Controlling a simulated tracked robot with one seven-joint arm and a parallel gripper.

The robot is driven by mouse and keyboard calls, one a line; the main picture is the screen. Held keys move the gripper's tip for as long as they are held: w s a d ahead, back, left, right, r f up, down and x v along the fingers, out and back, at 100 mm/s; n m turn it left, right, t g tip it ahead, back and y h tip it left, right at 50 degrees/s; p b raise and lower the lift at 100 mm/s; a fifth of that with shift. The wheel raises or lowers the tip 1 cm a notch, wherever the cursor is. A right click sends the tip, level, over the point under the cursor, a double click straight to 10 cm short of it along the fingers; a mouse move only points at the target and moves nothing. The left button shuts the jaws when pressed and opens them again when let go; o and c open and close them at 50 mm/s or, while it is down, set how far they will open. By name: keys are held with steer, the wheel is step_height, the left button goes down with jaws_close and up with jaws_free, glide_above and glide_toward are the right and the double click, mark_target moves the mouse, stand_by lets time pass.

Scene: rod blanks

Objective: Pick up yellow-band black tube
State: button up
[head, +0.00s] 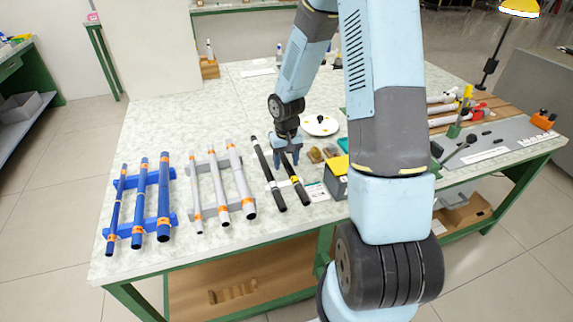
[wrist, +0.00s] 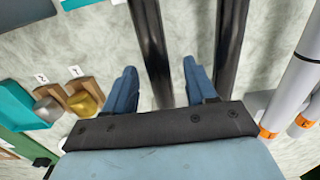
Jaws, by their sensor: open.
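The yellow-band black tube (head: 295,181) lies slanted on the table, the right one of two black tubes in the head view. Its yellow band shows there; its upper part is partly hidden by my gripper (head: 286,158). In the wrist view my gripper (wrist: 160,72) is open, with one finger on each side of a black tube (wrist: 151,45) and nothing held. The band does not show there. The other black tube (head: 268,175) lies to the left; in the wrist view it (wrist: 230,45) is just right of the right finger. I cannot tell the fingers' height above the table.
Grey tubes with orange bands (head: 221,186) and blue tubes (head: 140,203) lie on racks to the left. A yellow-and-black box (head: 337,180) stands close on the right, with small brown blocks (head: 315,155) behind it. A white round plate (head: 320,125) lies farther back.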

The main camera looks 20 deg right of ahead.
steer(key=c, duration=0.9)
